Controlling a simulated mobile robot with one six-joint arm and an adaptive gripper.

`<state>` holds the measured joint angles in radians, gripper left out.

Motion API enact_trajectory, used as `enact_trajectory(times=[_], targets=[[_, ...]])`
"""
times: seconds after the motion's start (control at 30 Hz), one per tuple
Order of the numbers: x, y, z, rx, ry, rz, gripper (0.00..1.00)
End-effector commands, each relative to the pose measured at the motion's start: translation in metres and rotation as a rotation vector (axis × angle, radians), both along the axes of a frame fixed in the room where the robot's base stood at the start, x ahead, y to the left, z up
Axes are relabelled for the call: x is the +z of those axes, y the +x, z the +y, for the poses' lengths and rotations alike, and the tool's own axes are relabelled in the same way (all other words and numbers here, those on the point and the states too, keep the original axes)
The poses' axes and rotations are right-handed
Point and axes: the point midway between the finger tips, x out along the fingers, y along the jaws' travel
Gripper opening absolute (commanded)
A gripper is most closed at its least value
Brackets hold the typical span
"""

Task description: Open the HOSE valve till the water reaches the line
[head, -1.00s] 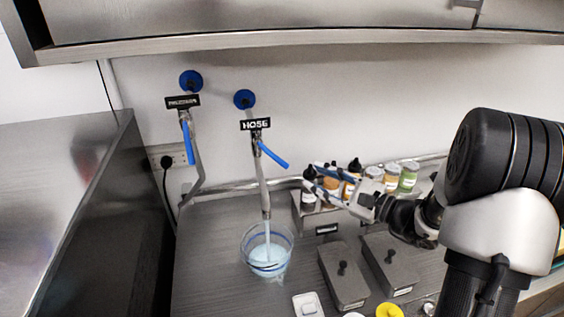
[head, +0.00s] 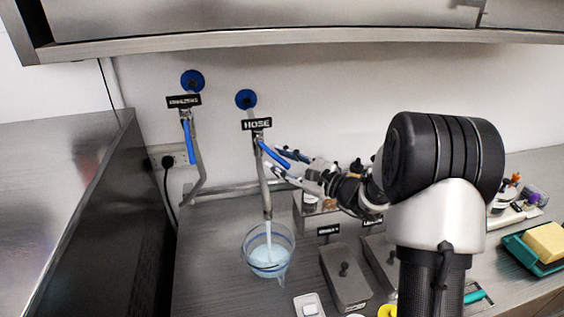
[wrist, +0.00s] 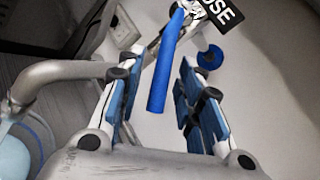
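The HOSE valve has a blue lever handle (head: 273,154) under a black HOSE label (head: 257,124). The lever slants down to the right. Water runs from the pipe (head: 265,195) below it into a clear container (head: 268,251) with blue bands; the water inside is pale blue. I cannot tell the level against the line. My gripper (head: 285,163) is at the lever's lower end. In the wrist view my gripper (wrist: 158,103) is open, with the lever (wrist: 165,62) between its blue-padded fingers and a gap on both sides.
A second valve with a hanging blue lever (head: 190,142) is to the left. Lidded steel boxes (head: 345,276) stand right of the container. Bottles behind them are partly hidden by my arm. A steel cabinet (head: 300,20) hangs above.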

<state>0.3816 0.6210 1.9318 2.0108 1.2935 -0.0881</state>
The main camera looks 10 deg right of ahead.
Motion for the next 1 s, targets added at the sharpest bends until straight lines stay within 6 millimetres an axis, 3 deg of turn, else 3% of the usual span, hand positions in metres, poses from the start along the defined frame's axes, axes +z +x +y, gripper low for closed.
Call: enact_trajectory(times=[0.53,1.0], targets=[[0.0002,-0.0004,-0.0002,0.0,-0.001,-0.001,0.0],[0.0002,-0.0003,-0.0002,0.0,-0.001,-0.001,0.0]])
